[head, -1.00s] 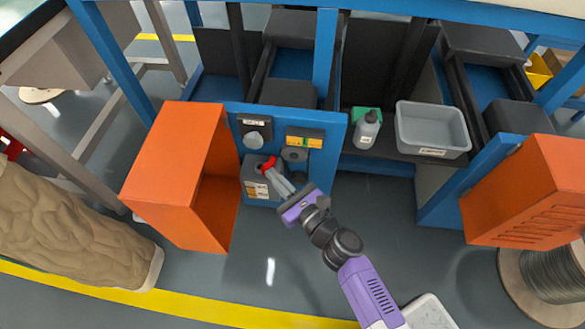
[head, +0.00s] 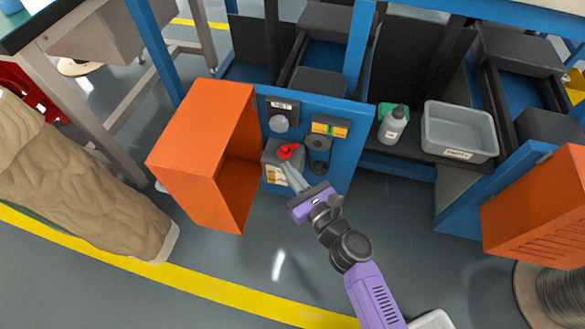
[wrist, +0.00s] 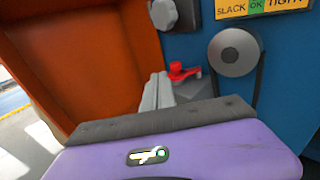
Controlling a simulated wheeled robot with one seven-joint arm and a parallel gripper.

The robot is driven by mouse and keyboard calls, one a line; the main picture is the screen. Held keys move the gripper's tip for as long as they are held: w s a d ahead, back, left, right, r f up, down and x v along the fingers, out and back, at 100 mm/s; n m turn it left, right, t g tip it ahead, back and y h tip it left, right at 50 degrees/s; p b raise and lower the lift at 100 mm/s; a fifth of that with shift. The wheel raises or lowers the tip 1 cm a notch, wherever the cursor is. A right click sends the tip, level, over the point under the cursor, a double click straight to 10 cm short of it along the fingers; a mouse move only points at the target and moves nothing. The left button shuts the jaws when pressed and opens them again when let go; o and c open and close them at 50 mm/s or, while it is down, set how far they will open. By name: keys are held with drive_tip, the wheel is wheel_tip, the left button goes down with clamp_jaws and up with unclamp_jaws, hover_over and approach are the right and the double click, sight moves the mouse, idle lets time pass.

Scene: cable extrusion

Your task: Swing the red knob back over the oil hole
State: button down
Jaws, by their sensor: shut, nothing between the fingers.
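The red knob (head: 288,151) sits on top of a grey box (head: 271,158) with a label, mounted low on the blue panel. In the wrist view the red knob (wrist: 180,71) shows as a flat arm with a raised round end, just right of the fingertips. My gripper (head: 285,167) is shut and empty, its grey fingers just below the knob in the head view. In the wrist view my gripper (wrist: 158,83) points at the box top. I cannot tell whether the fingers touch the knob. The oil hole cannot be made out.
An open orange door (head: 200,150) stands close on the left. A grey round wheel (wrist: 235,52) with a dark belt is on the panel to the right. A bottle (head: 392,125) and a grey bin (head: 459,132) stand on a shelf further right.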

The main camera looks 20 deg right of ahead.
drive_tip(key=s+a, duration=0.2)
drive_tip(key=s, duration=0.8)
drive_tip(key=shift+s+r+p, duration=0.2)
drive_tip(key=shift+s+p, duration=0.05)
drive_tip(key=shift+p, duration=0.05)
